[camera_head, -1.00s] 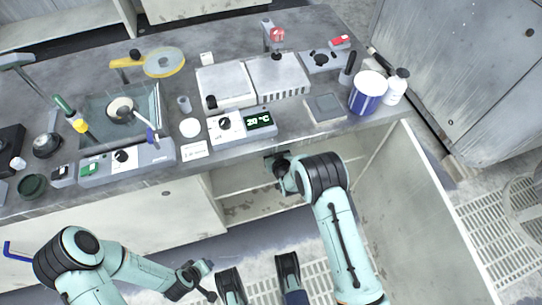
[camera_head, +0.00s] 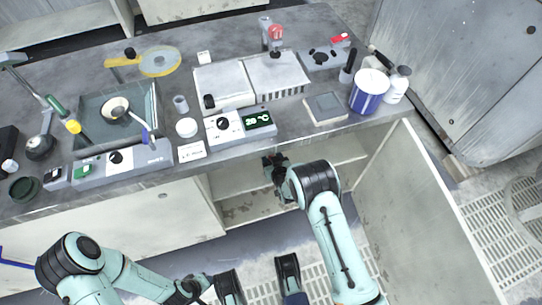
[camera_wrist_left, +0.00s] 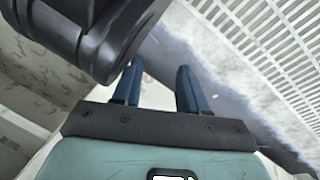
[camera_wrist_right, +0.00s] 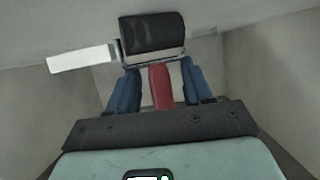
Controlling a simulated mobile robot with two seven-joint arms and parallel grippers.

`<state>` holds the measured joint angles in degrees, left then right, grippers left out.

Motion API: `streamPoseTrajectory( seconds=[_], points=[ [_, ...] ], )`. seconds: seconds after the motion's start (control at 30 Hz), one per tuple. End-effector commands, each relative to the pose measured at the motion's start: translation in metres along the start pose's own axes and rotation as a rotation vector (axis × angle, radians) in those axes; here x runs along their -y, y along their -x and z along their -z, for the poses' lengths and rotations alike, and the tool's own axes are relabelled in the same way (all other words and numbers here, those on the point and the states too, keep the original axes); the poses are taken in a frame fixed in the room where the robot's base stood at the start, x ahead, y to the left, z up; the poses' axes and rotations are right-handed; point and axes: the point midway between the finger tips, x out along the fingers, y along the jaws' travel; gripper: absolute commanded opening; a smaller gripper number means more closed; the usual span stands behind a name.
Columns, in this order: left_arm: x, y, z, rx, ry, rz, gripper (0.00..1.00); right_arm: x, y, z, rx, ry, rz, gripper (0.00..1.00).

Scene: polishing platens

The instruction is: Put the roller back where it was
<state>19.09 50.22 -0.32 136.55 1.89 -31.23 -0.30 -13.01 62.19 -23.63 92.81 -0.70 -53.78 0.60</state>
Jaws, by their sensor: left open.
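The roller (camera_wrist_right: 153,35) shows in the right wrist view as a black cylinder with a metal frame and a red handle (camera_wrist_right: 160,88). My right gripper (camera_wrist_right: 161,84) is open, with its blue fingers on either side of the red handle and gaps visible on both sides. In the head view my right gripper (camera_head: 276,170) is at the open cabinet under the bench, and the roller cannot be made out there. My left gripper (camera_wrist_left: 160,84) is open and empty above the floor.
The open cabinet (camera_head: 240,207) has pale walls and a shelf. A pale bar (camera_wrist_right: 83,59) lies left of the roller. The bench (camera_head: 185,65) above carries a hotplate with a 20 °C display (camera_head: 258,119), a blue-white tub (camera_head: 368,95) and other gear.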

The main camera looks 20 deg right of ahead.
Motion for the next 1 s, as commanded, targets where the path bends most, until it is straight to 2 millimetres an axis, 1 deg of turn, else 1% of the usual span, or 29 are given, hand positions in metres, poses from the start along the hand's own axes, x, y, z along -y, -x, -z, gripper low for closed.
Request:
streamPoseTrajectory(
  seconds=[0.27,0.4,0.47,0.6,0.7,0.73,0.8,0.9,1.0],
  points=[
    [0.0,0.001,0.001,-0.002,0.0,-0.001,0.43,0.0,0.0,0.001,0.0,0.0,0.0,0.52],
    [-0.005,0.006,0.006,-0.02,-0.005,-0.009,0.43,0.0,0.004,0.004,0.001,0.0,0.0,0.52],
    [-0.009,0.011,0.011,-0.038,-0.009,-0.016,0.43,0.0,0.013,0.004,0.002,0.0,0.0,0.52],
    [-0.024,0.027,0.027,-0.091,-0.023,-0.043,0.43,0.0,0.043,0.006,0.003,0.0,-0.001,0.52],
    [-0.032,0.037,0.029,-0.103,-0.031,-0.055,0.43,0.0,0.066,0.006,0.003,0.0,-0.001,0.52],
    [-0.033,0.039,0.028,-0.099,-0.032,-0.056,0.43,0.0,0.073,0.005,0.004,0.0,-0.001,0.52],
    [-0.033,0.042,0.017,-0.069,-0.034,-0.055,0.43,0.0,0.087,0.005,0.003,-0.001,-0.001,0.52],
    [-0.034,0.046,0.009,-0.046,-0.036,-0.056,0.43,0.0,0.103,0.004,0.002,-0.001,0.0,0.52],
    [-0.034,0.049,0.005,-0.032,-0.037,-0.056,0.43,0.0,0.114,0.004,0.002,0.0,0.0,0.52]
  ],
)
